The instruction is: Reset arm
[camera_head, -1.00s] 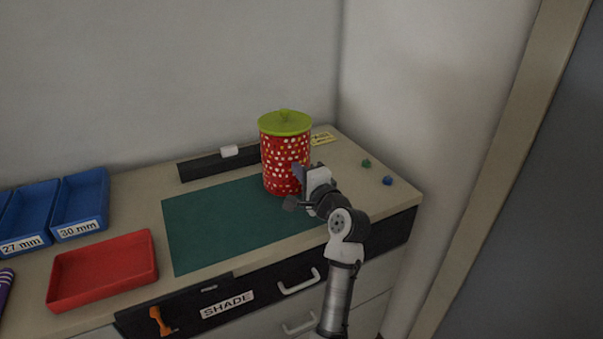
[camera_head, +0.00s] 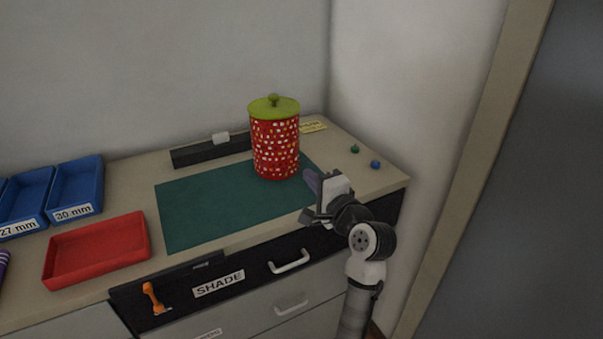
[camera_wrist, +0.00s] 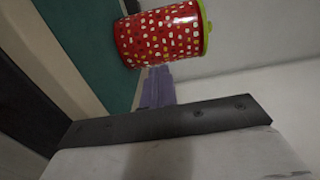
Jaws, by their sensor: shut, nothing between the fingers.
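My gripper (camera_head: 308,198) is at the right end of the green mat, close to the counter's front edge, and is shut with nothing held. Its purple-grey fingers (camera_wrist: 157,88) point toward the red spotted canister in the wrist view. The canister (camera_head: 275,150) has a green lid and stands upright on the back right part of the mat. It also shows in the wrist view (camera_wrist: 160,38), tipped sideways by the camera angle. A gap shows between my gripper and the canister in the head view.
The green mat (camera_head: 205,213) is otherwise bare. A red tray (camera_head: 97,250) and blue bins (camera_head: 76,188) are at left. A black rail (camera_head: 195,155) lies behind. Small green (camera_head: 354,148) and blue (camera_head: 375,164) pieces lie at right. The drawer marked SHADE (camera_head: 218,284) is below.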

